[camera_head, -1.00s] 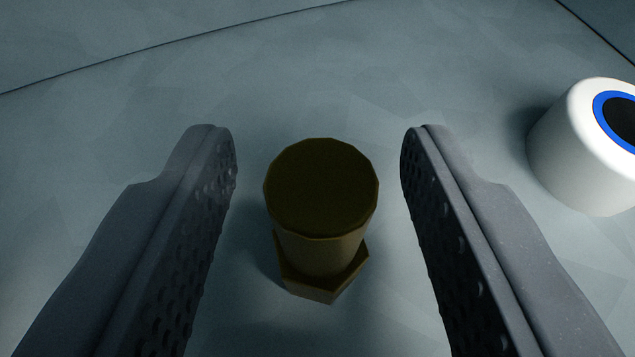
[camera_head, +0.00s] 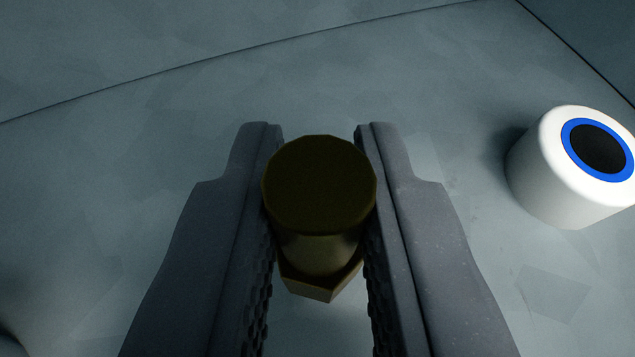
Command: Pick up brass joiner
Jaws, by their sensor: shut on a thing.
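The brass joiner (camera_head: 319,187) is a dark yellow-brown cylinder with a faceted, hexagonal-looking lower part. It is in the middle of the camera_head view, seen from above with its round top facing me. My gripper (camera_head: 319,150) is shut on it, one dark grey textured finger against each side. The sides of the joiner are partly hidden by the fingers. I cannot tell from this view whether its base touches the floor.
A white cylinder with a blue ring and black centre (camera_head: 580,175) stands to the right, clear of my gripper. The grey floor (camera_head: 130,180) around is mostly bare, with a dark seam line behind. A dark rounded shape shows at the lower left corner.

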